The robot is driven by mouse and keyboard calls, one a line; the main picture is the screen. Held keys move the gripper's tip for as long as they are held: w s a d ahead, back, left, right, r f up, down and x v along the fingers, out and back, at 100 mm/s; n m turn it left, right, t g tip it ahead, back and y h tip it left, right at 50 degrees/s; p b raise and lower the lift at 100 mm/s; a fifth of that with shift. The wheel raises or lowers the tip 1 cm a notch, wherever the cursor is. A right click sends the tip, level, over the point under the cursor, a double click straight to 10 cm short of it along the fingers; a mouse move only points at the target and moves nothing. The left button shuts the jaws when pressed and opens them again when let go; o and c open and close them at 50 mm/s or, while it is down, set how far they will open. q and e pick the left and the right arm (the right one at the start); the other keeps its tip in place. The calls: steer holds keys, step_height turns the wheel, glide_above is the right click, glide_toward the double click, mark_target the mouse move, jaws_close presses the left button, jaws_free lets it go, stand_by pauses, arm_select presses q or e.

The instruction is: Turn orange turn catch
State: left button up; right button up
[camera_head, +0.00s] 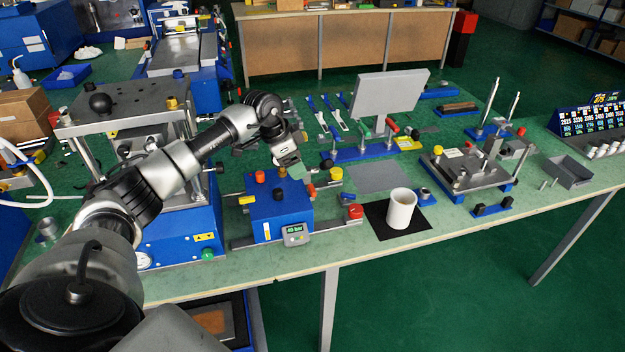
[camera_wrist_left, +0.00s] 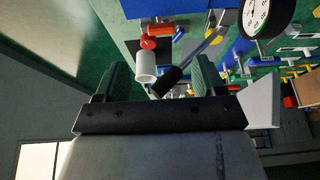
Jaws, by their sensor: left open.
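A yellow-orange knob (camera_head: 171,103) stands on the grey top plate of the press at the left. My left gripper (camera_head: 295,171) hangs above the back right of the blue box, apart from the orange knob. In the left wrist view, its green fingers (camera_wrist_left: 155,77) are spread apart with nothing clearly held. An orange cylinder (camera_wrist_left: 159,29) shows beyond them. My right gripper is not in view.
A black-handled lever (camera_wrist_left: 172,79) and a white cylinder (camera_wrist_left: 145,66) show between the fingers in the wrist view. Red (camera_head: 260,176) and yellow (camera_head: 336,173) knobs surround the gripper. A white cup (camera_head: 401,209) stands on a black mat to the right.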

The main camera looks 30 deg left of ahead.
mark_target(312, 188)
arm_select(q)
steer(key=x, duration=0.9)
steer(key=shift+w+f+p, duration=0.25)
steer(key=shift+f+p, duration=0.1)
steer(key=shift+c, duration=0.3)
steer(key=c, duration=0.9)
steer(key=shift+o, duration=0.2)
steer(key=shift+r, duration=0.1)
